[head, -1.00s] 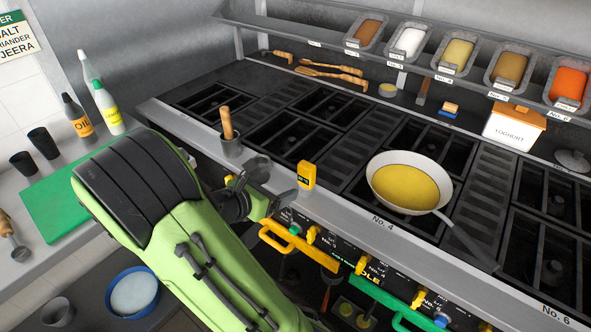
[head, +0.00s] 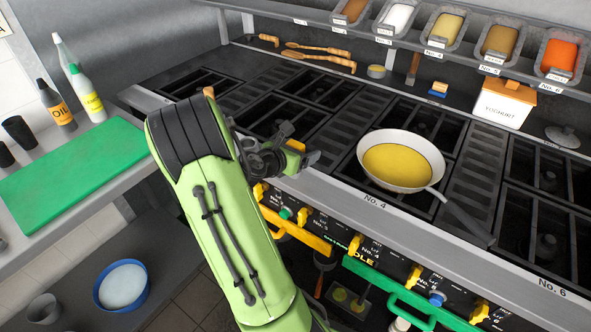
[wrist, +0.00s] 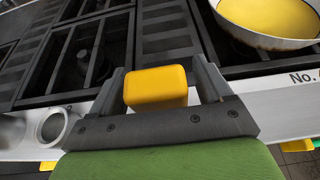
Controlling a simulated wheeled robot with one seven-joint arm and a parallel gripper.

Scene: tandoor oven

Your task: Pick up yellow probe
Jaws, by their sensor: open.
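The yellow probe (wrist: 155,86) is a rounded yellow block standing on the stove's front ledge. In the wrist view it sits between the two fingers of my gripper (wrist: 161,80), closer to the left one. The fingers are apart, one on each side, and a narrow gap shows at the right. I cannot tell whether the left finger touches it. In the head view my gripper (head: 298,146) is over the front ledge, and the probe is mostly hidden by it.
A pan (head: 401,160) of yellow liquid stands on the burner to the right, its handle pointing toward the front right. A metal cup (wrist: 52,126) is left of my gripper in the wrist view. Yellow and green rails (head: 417,307) run below the ledge.

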